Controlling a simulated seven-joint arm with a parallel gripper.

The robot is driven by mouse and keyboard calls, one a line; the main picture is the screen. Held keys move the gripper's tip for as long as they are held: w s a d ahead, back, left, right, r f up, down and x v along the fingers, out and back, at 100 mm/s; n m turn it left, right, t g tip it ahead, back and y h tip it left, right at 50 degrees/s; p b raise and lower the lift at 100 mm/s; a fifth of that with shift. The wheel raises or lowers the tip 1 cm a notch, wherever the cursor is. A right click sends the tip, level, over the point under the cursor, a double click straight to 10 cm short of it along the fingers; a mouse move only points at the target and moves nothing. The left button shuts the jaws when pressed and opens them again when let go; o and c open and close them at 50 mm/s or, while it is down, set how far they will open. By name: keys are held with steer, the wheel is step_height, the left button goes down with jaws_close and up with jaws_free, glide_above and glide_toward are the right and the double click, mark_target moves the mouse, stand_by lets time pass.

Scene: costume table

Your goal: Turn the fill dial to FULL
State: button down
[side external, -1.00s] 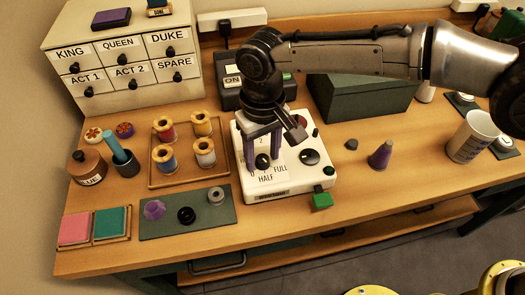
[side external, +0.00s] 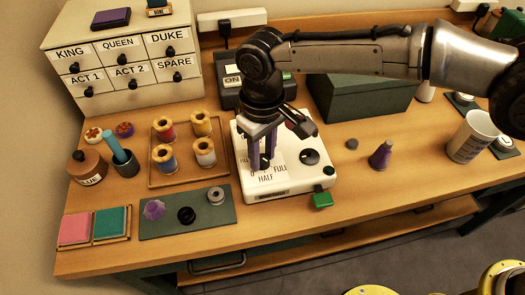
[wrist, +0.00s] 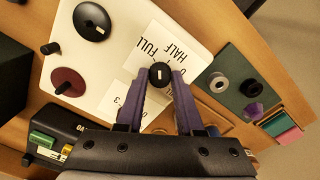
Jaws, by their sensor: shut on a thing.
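The fill dial (wrist: 160,75) is a small black knob with a white pointer mark on a white control box (side external: 295,185). It also shows between my fingers in the side view (side external: 265,164). My gripper (wrist: 158,80) points down at the box, its two purple fingers shut on either side of the dial. The label FULL (wrist: 149,48) is printed beside the dial, and HALF (wrist: 173,51) is close to it.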

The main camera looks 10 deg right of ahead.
mark_target(263, 158)
steer(key=shift+n, duration=1.5)
steer(key=shift+r, duration=0.1)
steer(key=c, duration=0.6)
jaws_free()
steer(key=shift+o, duration=0.2)
step_height(263, 158, up, 14)
